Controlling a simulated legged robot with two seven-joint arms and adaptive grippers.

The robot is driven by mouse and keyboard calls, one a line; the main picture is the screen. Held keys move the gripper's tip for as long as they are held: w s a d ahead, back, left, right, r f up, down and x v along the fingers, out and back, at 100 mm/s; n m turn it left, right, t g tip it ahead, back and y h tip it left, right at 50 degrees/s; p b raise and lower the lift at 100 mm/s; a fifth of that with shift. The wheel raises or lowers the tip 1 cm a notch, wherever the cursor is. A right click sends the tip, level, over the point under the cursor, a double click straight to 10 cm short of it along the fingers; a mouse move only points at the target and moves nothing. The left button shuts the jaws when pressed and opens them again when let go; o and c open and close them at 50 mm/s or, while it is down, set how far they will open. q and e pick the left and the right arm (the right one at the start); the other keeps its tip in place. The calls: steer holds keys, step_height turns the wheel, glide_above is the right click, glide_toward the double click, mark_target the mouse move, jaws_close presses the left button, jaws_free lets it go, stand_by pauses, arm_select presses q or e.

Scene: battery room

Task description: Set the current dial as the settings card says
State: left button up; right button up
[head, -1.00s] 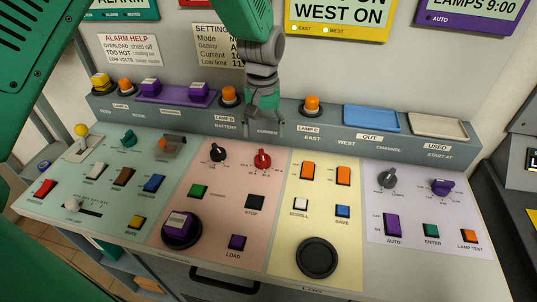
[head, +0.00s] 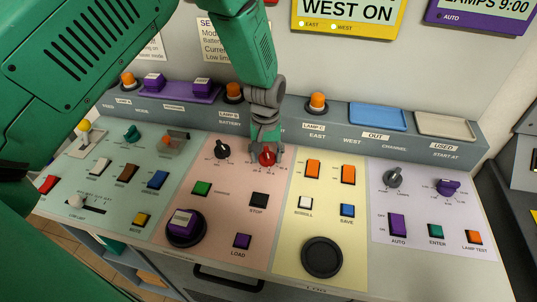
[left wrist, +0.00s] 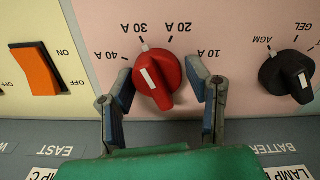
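The red current dial (head: 267,158) is on the pink panel. In the left wrist view the dial (left wrist: 157,80) appears upside down, its white pointer line aimed at about the 30 A mark. Its scale reads 10 A, 20 A, 30 A and 40 A. My left gripper (head: 265,148) is over the dial from behind; in the left wrist view its open fingers (left wrist: 160,85) stand on either side of the dial with gaps visible. The settings card (head: 216,42) on the back wall is partly hidden by my left arm, and its values are not visible. My right gripper is not in view.
A black battery dial (head: 222,149) sits just left of the red dial. An orange switch (left wrist: 38,70) is on the yellow panel beside it. A raised ledge with orange lamps (head: 317,102) and a blue tray (head: 377,117) runs behind the panels.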

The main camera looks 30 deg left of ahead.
arm_select(q)
steer(key=shift+a, duration=0.25)
steer(key=c, duration=0.5)
steer(key=shift+d, duration=0.45)
steer(key=shift+m, duration=0.3)
steer(key=shift+a+m+p, duration=0.2)
steer(key=shift+m+p, duration=0.15)
steer(key=shift+m, duration=0.55)
steer(key=m, duration=0.3)
steer(key=shift+d+m+p, duration=0.15)
steer(key=shift+m+p, duration=0.15)
steer(key=shift+p, duration=0.05)
steer(key=shift+m, duration=0.9)
steer(key=m+p, duration=0.1)
steer(key=m, duration=0.4)
steer(key=shift+m, duration=2.5)
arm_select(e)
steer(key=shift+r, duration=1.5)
arm_select(q)
steer(key=shift+p, duration=0.3)
